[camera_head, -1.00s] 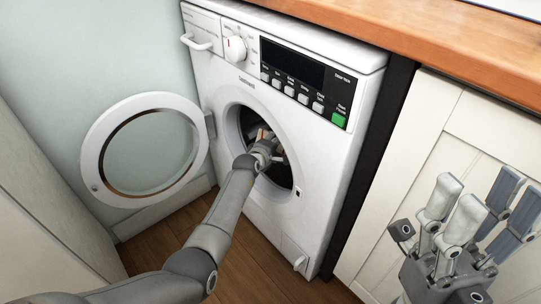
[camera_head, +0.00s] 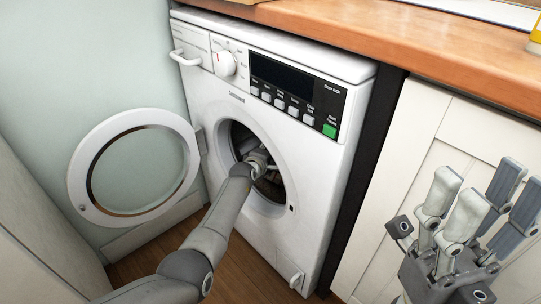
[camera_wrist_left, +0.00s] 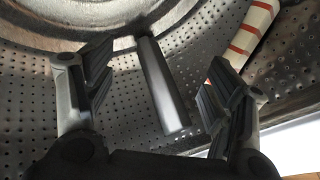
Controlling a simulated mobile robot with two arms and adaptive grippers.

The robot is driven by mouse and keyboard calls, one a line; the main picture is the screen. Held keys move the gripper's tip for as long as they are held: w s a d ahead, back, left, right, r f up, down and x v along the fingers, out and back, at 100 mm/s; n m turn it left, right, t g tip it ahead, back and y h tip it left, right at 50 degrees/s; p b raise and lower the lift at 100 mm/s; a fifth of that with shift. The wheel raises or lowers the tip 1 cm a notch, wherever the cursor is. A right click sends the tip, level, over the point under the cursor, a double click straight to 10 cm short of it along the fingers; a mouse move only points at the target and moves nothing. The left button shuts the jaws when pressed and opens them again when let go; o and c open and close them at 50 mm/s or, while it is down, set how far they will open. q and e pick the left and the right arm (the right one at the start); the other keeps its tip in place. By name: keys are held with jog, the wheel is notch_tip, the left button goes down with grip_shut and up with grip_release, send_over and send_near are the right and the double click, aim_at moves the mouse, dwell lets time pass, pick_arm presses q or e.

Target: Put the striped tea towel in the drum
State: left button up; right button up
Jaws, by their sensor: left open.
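The striped tea towel (camera_wrist_left: 250,32) is white with red stripes. It shows in the left wrist view at the upper right, against the perforated drum wall (camera_wrist_left: 130,105). Part of it is hidden behind the right finger of my left gripper (camera_wrist_left: 160,68). That gripper is inside the drum, with its fingers spread and nothing between them. In the head view my left arm reaches through the round opening of the washing machine (camera_head: 222,125), and the fingers are hidden there. My right gripper (camera_head: 475,200) is at the right, empty, its fingers apart, in front of the cream cabinet.
The round door (camera_head: 180,165) stands wide open to the left. A grey paddle (camera_wrist_left: 163,85) sticks out inside the drum. The opening's rim is close around my left arm. A wooden worktop (camera_head: 410,38) runs above, with a yellow item (camera_head: 536,35) at its right edge.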

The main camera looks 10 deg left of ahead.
pick_arm(q)
jog(key=s+a+p, duration=0.3)
jog(key=s, duration=1.1)
jog(key=s+a+p, duration=0.3)
jog(key=s, duration=1.2)
jog(key=shift+s+a, duration=0.15)
jog(key=shift+s, duration=0.05)
